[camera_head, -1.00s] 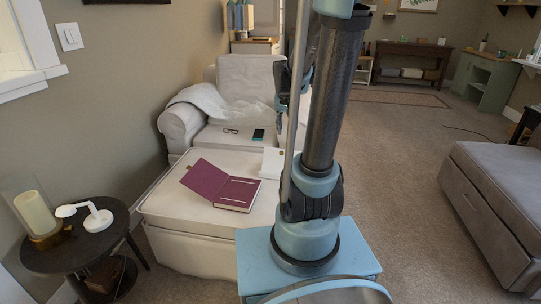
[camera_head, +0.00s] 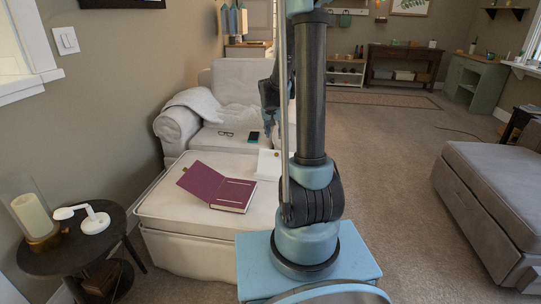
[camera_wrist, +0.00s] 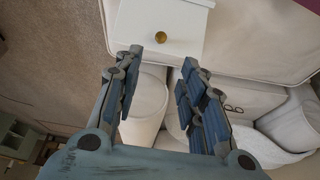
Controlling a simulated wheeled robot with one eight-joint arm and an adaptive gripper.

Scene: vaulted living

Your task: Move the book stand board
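A maroon book-like piece (camera_head: 232,194) lies on the white ottoman, with one leaf (camera_head: 202,181) tilted up at its left; I cannot tell for certain which part is the book stand board. A corner of maroon shows in the wrist view (camera_wrist: 308,4). A white panel with a brass knob (camera_head: 268,168) lies to its right, partly behind my arm. The white panel also shows in the wrist view (camera_wrist: 185,20), just beyond my fingertips. My gripper (camera_wrist: 163,58) is open and empty, its fingers apart. In the head view it hangs partly hidden beside my arm (camera_head: 268,98).
A side table (camera_head: 50,258) with a candle and lamp stands left. A grey sofa (camera_head: 490,190) is right; carpet lies open between.

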